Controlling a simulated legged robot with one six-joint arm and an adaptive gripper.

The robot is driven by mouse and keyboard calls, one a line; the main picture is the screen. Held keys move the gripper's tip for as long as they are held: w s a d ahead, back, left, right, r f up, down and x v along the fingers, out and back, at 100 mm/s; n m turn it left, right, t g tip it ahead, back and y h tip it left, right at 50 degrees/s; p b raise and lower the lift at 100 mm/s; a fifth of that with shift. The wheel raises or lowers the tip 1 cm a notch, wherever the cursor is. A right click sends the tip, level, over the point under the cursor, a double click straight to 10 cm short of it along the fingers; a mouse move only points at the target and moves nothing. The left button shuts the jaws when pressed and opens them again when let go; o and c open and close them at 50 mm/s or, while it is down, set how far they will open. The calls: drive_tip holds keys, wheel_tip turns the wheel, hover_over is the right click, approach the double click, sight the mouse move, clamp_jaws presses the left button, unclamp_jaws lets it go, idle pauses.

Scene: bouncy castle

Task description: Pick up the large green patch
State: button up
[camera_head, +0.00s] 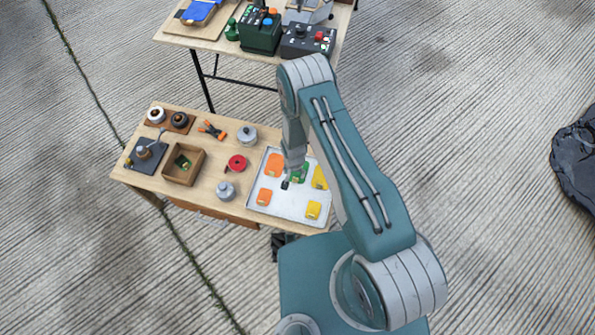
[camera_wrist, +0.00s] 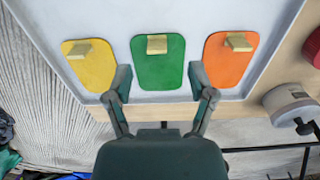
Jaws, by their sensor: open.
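The large green patch (camera_wrist: 158,72) lies flat on the white tray (camera_wrist: 200,14), with a small pale yellow tab on its surface. In the head view the green patch (camera_head: 303,172) is partly hidden by my arm. My gripper (camera_wrist: 159,84) is open and empty. Its two fingers appear on either side of the green patch in the wrist view; I cannot tell the height above the tray. In the head view my gripper (camera_head: 287,184) is over the tray, small and dark.
A large yellow patch (camera_wrist: 93,71) and a large orange patch (camera_wrist: 229,65) flank the green one. A smaller orange patch (camera_head: 264,196) and a smaller yellow patch (camera_head: 313,210) lie nearer. A red roll (camera_head: 237,163), a metal pot (camera_head: 226,190) and a wooden box (camera_head: 198,165) stand left.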

sight(295, 178)
drive_tip(key=f, duration=0.4)
drive_tip(key=shift+d+f, duration=0.25)
drive_tip(key=shift+a+f, duration=0.1)
drive_tip(key=shift+f, duration=0.25)
drive_tip(key=c, duration=0.9)
